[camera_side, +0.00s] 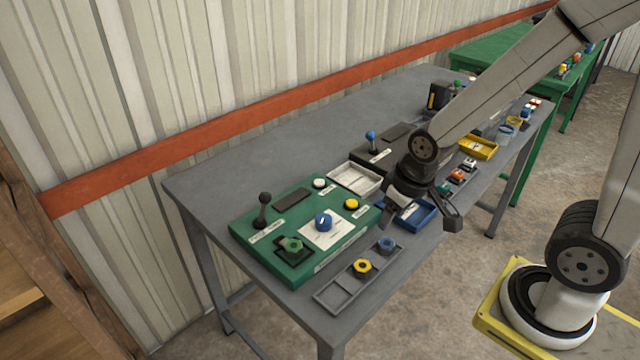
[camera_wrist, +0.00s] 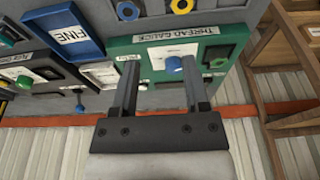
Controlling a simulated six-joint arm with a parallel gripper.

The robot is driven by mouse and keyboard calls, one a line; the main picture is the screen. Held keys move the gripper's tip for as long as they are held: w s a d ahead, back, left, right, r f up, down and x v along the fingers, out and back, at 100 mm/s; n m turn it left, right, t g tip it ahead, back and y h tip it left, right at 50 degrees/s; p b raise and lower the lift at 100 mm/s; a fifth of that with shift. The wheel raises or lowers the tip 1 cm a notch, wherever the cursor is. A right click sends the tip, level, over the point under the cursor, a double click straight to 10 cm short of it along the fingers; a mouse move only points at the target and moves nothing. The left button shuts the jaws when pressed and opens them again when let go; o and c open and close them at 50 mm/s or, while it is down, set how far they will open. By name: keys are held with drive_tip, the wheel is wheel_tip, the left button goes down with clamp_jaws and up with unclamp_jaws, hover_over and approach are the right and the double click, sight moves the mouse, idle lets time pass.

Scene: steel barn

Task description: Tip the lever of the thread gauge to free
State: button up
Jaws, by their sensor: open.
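The thread gauge is a green box (camera_side: 300,250) near the left end of the grey table. Its lever (camera_side: 263,208) has a black ball on a short stalk and stands nearly upright at the back left corner, behind a white label too small to read. The box also shows in the wrist view (camera_wrist: 240,37), labelled "THREAD GAUGE"; I cannot make out the lever clearly there. My gripper (camera_side: 422,214) is open and empty, above the table to the right of the box and well apart from the lever. Its two fingers (camera_wrist: 158,64) show spread in the wrist view.
The box top carries a blue knob (camera_side: 324,221), a yellow button (camera_side: 352,204) and a green nut (camera_side: 291,245). A grey tray (camera_side: 334,297) lies in front. A white tray (camera_side: 335,178), a blue bin (camera_side: 419,219) and a blue-topped lever (camera_side: 371,138) stand to the right.

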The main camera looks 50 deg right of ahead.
drive_tip(key=shift+c, duration=0.2)
drive_tip(key=shift+r, duration=0.15)
drive_tip(key=c, duration=0.7)
drive_tip(key=shift+w+v, duration=0.25)
drive_tip(key=shift+v, duration=0.9)
drive_tip(key=shift+w+v, duration=0.25)
drive_tip(key=shift+v, duration=0.9)
clamp_jaws()
drive_tip(key=w+d+f+n+t+y, duration=0.1)
drive_tip(key=w+d+n+t+y, duration=0.1)
drive_tip(key=w+n+t, duration=0.45)
drive_tip(key=w+d+n+t+y, duration=0.1)
drive_tip(key=w+n+t+y, duration=0.25)
drive_tip(key=w+n, duration=0.65)
drive_tip(key=s+f+n+y, duration=0.1)
drive_tip(key=f+n, duration=0.1)
drive_tip(key=f, duration=0.1)
drive_tip(key=s+a+f+n+t+y, duration=0.1)
drive_tip(key=f+n+y, duration=0.1)
drive_tip(key=f+n, duration=0.1)
drive_tip(key=s+f+n+t+y, duration=0.1)
drive_tip(key=s+f+n+y, duration=0.1)
drive_tip(key=f, duration=0.3)
drive_tip(key=shift+a+n, duration=0.3)
drive_tip(key=shift+n, duration=0.45)
